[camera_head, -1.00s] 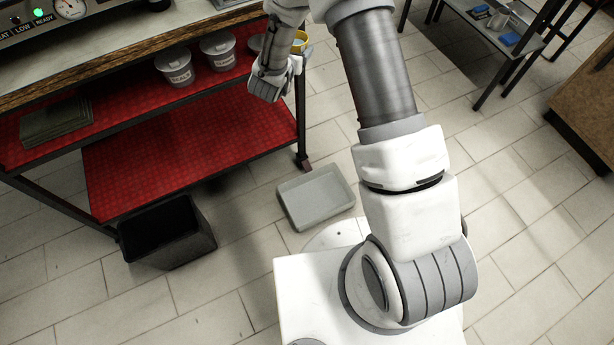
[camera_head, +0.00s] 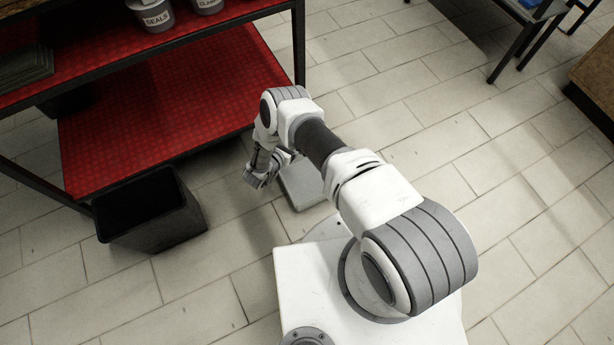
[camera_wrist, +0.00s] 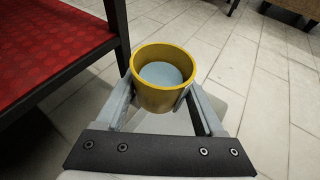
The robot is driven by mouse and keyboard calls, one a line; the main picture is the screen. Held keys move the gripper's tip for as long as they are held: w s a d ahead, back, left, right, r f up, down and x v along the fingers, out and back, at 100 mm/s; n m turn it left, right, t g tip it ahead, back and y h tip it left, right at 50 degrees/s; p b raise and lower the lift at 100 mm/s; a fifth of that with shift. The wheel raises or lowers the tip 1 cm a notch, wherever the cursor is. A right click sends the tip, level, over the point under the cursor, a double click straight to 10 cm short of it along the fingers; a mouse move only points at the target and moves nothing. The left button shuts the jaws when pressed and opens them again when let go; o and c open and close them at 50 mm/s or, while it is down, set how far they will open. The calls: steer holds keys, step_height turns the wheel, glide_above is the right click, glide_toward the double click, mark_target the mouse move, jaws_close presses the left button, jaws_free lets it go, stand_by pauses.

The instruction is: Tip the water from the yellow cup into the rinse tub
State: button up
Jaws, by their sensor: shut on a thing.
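The yellow cup (camera_wrist: 142,89) is between the two fingers of my gripper (camera_wrist: 160,95) in the wrist view. The gripper is shut on it. The cup's mouth is open to the camera, and a flat pale blue-grey surface of water (camera_wrist: 165,74) shows inside, below the rim. In the head view my gripper (camera_head: 280,160) is low over the floor, by the grey rinse tub (camera_head: 305,187). My arm hides much of the tub there, and the cup cannot be made out. A pale shape below the cup in the wrist view may be the tub.
A black bin (camera_head: 150,210) stands on the floor left of my gripper. The red-shelved bench (camera_head: 165,110) is behind it, with a dark leg (camera_head: 299,45) near the arm. Labelled tubs (camera_head: 152,15) stand on its upper shelf. The tiled floor to the right is open.

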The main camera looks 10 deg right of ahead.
steer(key=s+d+f+g+y, duration=0.2)
steer(key=f+g+y, duration=0.1)
steer(key=f+g, duration=0.1)
steer(key=s+d+f+g+y+b, duration=0.1)
steer(key=s+d+f+g+y, duration=0.1)
steer(key=f, duration=0.5)
steer(key=shift+s+d+m+g+y, duration=0.2)
steer(key=shift+d+m+g+y, duration=0.25)
steer(key=shift+g, duration=0.45)
steer(key=shift+d+b, duration=0.1)
steer(key=shift+b, duration=0.8)
